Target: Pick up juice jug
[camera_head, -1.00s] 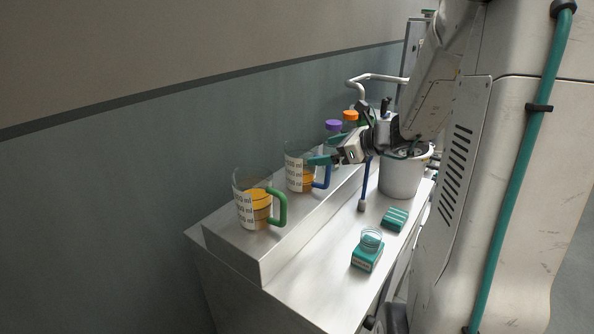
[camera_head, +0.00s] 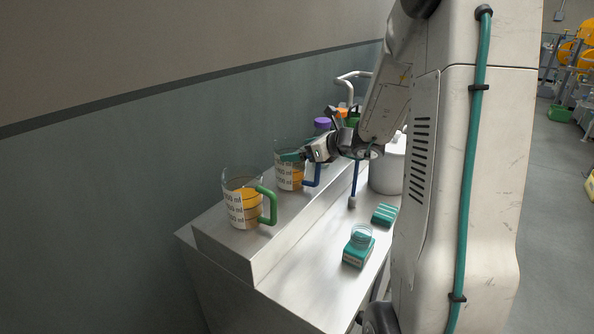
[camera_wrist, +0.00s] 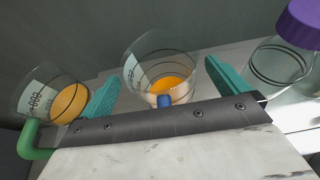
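Two clear measuring jugs with orange juice stand on the raised metal ledge. The green-handled jug (camera_head: 241,198) is nearer, and the blue-handled jug (camera_head: 288,176) is behind it. Both also show in the wrist view, the blue-handled jug (camera_wrist: 150,68) in the middle and the green-handled jug (camera_wrist: 48,92) at left. My gripper (camera_head: 294,156) is at the upper part of the blue-handled jug. In the wrist view my gripper (camera_wrist: 163,70) is open, with one teal finger on each side of that jug. Contact cannot be told.
A purple-capped bottle (camera_head: 322,125) stands close behind the blue-handled jug, near the right finger. A white pot (camera_head: 386,174), a small jar on a teal base (camera_head: 358,247) and a teal block (camera_head: 384,214) stand on the lower worktop (camera_head: 310,280). The wall runs close behind the ledge.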

